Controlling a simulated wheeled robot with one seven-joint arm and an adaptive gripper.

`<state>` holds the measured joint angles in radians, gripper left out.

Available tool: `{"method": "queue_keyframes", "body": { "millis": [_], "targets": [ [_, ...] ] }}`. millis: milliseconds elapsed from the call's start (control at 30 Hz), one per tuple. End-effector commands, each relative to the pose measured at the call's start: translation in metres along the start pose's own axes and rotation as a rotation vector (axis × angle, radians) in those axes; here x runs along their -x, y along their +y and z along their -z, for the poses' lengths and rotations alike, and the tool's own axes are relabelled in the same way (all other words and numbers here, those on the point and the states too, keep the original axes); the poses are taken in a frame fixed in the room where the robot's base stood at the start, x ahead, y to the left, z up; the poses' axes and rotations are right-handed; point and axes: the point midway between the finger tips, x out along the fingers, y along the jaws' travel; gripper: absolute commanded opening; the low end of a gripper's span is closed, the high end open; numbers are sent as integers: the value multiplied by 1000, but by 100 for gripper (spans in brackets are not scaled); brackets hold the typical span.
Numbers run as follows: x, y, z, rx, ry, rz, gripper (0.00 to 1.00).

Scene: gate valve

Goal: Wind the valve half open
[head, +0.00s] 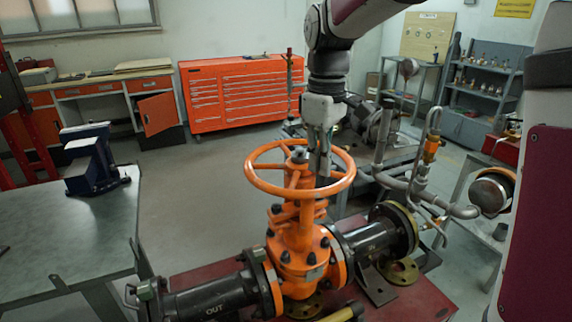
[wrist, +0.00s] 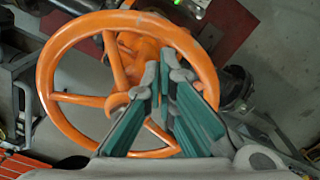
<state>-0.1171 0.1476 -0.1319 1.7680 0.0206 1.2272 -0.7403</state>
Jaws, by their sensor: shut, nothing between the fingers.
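The orange gate valve (head: 299,262) stands upright, with its round orange handwheel (head: 252,178) lying level on top. The threaded stem (head: 299,154) sticks up a little at the hub. My gripper (head: 320,172) points down at the wheel's right part, inside the rim, right of the hub. In the wrist view my gripper (wrist: 165,72) shows its green-padded fingers with tips together and nothing between them. They overlap the handwheel (wrist: 48,75) and hide part of its hub and spokes. I cannot tell whether the fingers touch a spoke or the rim.
Black flanged pipes run from the valve; the near-left pipe (head: 210,297) is marked OUT. A red base plate (head: 412,303) lies below. A workbench (head: 60,235) with a blue vise (head: 92,160) stands left. Grey piping (head: 455,210) rises to the right. Open floor lies behind, before an orange cabinet (head: 235,95).

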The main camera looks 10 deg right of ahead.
Motion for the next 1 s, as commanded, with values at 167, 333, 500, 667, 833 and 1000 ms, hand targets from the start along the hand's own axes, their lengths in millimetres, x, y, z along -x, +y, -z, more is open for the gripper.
{"method": "queue_keyframes", "body": {
  "millis": [167, 333, 500, 667, 833, 1000],
  "targets": [
    [-8, 0, 0, 0, -1, 1, 0],
    [-16, 0, 0, 0, -1, 1, 0],
    [-23, 0, 0, 0, -1, 1, 0],
    [-32, 0, 0, 0, -3, 2, 0],
    [-42, -1, -2, -1, -10, 7, 0],
    [-49, -1, -3, -2, -12, 9, 0]
  ]
}}
